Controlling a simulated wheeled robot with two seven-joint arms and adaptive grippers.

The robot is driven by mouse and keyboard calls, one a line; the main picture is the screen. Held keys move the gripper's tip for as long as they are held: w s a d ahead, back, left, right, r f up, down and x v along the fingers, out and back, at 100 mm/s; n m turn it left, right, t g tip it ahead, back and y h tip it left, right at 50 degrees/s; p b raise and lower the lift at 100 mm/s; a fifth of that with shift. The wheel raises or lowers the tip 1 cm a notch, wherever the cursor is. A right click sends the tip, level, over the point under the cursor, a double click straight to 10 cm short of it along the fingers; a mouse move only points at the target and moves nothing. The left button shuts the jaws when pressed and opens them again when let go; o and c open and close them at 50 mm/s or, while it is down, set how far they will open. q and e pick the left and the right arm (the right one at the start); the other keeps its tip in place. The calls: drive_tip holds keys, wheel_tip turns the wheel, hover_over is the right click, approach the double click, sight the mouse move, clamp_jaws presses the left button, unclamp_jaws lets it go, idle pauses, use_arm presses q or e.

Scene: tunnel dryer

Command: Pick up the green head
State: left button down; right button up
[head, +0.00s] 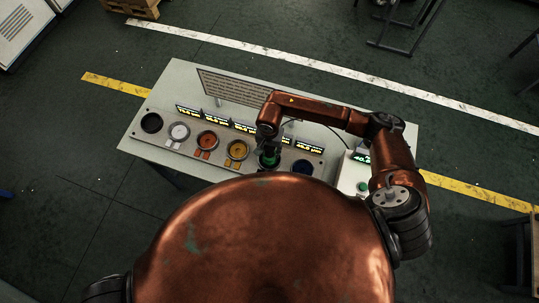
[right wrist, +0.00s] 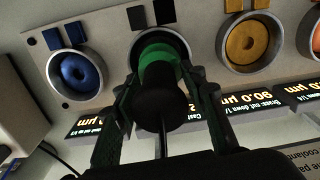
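The green head (right wrist: 160,55) sits in a round metal-rimmed holder on the sloped panel, seen in the right wrist view. It has a green disc and a dark cylindrical body (right wrist: 160,105) pointing toward the camera. My right gripper (right wrist: 160,77) has one finger on each side of the head, with the tips close to the green part. Whether the fingers press on it is unclear. In the head view my right gripper (head: 269,158) reaches down over the green holder and hides most of it. My left gripper is not in view.
The grey bench (head: 185,80) carries a row of holders: black (head: 151,123), white (head: 179,131), red-orange (head: 207,140), yellow-orange (head: 237,150) and blue (head: 303,168), with lit displays behind. A white box with a green display (head: 361,157) stands at the right.

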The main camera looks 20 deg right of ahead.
clamp_jaws()
drive_tip(key=shift+r, duration=0.1)
idle(0.5)
